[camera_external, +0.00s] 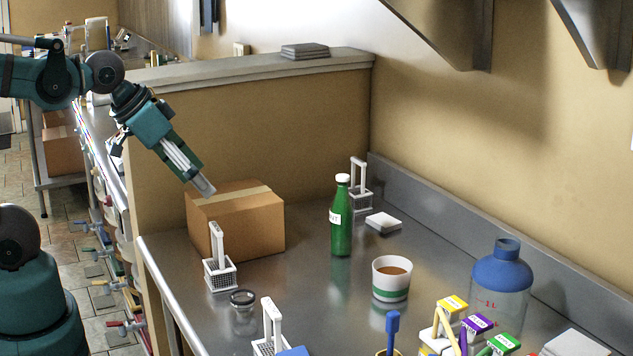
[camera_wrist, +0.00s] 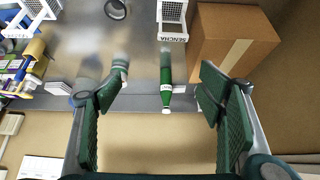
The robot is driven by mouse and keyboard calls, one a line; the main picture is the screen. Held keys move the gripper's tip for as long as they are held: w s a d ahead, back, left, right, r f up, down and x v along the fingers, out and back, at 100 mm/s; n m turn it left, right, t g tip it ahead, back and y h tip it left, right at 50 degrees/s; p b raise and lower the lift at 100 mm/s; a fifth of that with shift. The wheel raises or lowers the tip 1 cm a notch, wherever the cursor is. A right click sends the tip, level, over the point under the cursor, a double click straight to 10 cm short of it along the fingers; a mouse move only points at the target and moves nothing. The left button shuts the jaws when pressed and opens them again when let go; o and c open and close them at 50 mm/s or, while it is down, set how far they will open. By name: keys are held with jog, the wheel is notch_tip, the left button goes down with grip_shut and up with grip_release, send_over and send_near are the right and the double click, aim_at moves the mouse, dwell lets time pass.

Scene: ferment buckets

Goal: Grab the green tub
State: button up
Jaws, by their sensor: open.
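The tub (camera_external: 391,288) is white with a green band and holds something brown. It stands upright on the steel counter, right of the green bottle (camera_external: 341,222). In the wrist view the tub (camera_wrist: 119,67) appears small and tilted, near the left finger and partly hidden by it. My gripper (camera_external: 205,188) is in the air in front of the cardboard box (camera_external: 240,228), well left of the tub. In the wrist view my gripper (camera_wrist: 159,90) is open with nothing between its fingers; the green bottle shows beyond the gap.
Coloured-label items (camera_external: 475,325) and a blue-handled tool (camera_external: 392,330) are in front. Walls bound the counter behind.

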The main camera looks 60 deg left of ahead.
jog(key=w+d+r+m+g+p, duration=0.1)
jog(key=w+d+r+m+p, duration=0.15)
jog(key=w, duration=0.65)
jog(key=m+g+h+p, duration=0.3)
jog(key=m+g+p, duration=0.25)
jog(key=m, duration=0.55)
send_over(392, 273)
jog(key=s, duration=0.3)
notch_tip(392, 273, down, 18)
jog(key=shift+d+r+t, duration=0.15)
jog(key=shift+d+t, duration=0.2)
jog(key=shift+d, duration=0.05)
jog(key=shift+x, duration=1.25)
jog(key=shift+d, duration=0.1)
jog(key=shift+x, duration=2.6)
